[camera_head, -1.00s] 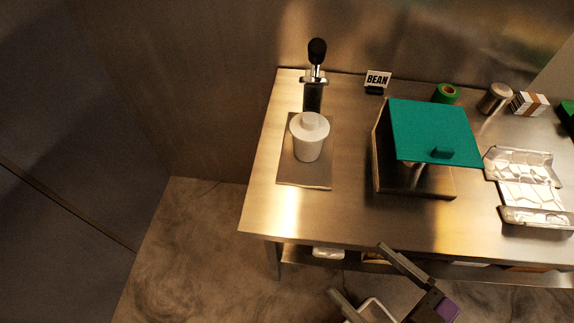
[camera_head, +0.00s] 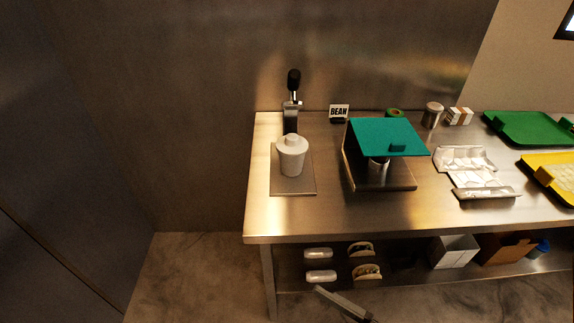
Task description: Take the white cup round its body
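The white cup (camera_head: 291,161) stands upright on a thin metal plate (camera_head: 304,187) at the left end of the steel table. Its wide upper part has a smaller round white piece on top, and its body narrows downward. My gripper (camera_head: 340,303) is at the bottom edge of the picture, low in front of the table and well away from the cup. Only one grey finger shows; the other is out of the frame. No other finger lies against the visible one, and nothing is seen held.
A black-handled upright device (camera_head: 292,105) stands just behind the cup. A metal press with a green lid (camera_head: 385,135) is to its right. Farther right are a silver tray (camera_head: 472,181), a green tray (camera_head: 530,128) and a yellow tray (camera_head: 535,170). A lower shelf holds tacos and boxes.

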